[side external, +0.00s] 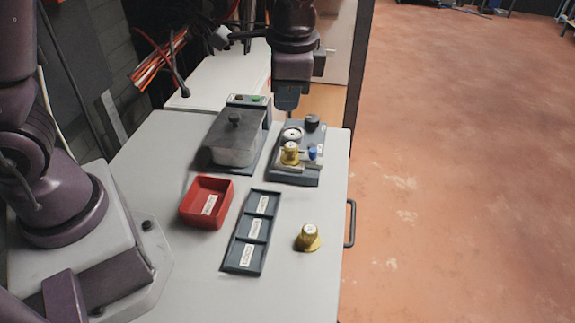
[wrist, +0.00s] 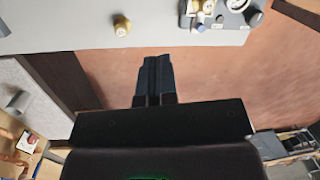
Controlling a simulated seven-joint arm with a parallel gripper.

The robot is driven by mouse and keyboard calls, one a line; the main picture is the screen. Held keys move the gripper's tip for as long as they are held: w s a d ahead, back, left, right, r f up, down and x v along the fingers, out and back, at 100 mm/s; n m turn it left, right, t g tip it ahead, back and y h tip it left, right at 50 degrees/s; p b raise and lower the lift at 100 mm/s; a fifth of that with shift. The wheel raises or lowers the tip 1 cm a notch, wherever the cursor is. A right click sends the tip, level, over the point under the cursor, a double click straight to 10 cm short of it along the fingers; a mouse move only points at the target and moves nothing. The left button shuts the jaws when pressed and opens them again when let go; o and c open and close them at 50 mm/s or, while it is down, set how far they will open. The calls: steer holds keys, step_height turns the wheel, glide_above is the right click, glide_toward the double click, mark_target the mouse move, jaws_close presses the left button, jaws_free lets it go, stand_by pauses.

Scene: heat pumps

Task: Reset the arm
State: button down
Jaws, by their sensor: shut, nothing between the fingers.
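My gripper (side external: 286,103) hangs pointing down above the back edge of the table, just behind the dark device with the gauge. It also shows in the wrist view (wrist: 155,62), with its two fingers together and nothing between them. In the side view the fingertips are small and partly lost against the background. My gripper appears apart from all the objects on the table.
On the table (side external: 190,270) stand a grey lidded box (side external: 232,140), a gauge device (side external: 297,168) bearing a yellow part (side external: 290,152), a red bin (side external: 207,202), a three-slot dark tray (side external: 241,256) and a loose yellow part (side external: 307,238). Cables hang at upper left.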

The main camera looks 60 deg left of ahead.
steer(key=s+a+r+n+t, duration=0.2)
steer(key=s+r, duration=0.3)
steer(key=s, duration=0.3)
steer(key=s+a+r+n+t+h, duration=0.1)
steer(key=s+a+r+n+t, duration=0.2)
steer(key=s, duration=0.5)
steer(key=shift+a+r+n+t+h, duration=0.3)
steer(key=shift+a+r+n, duration=0.3)
steer(key=shift+r+n, duration=0.3)
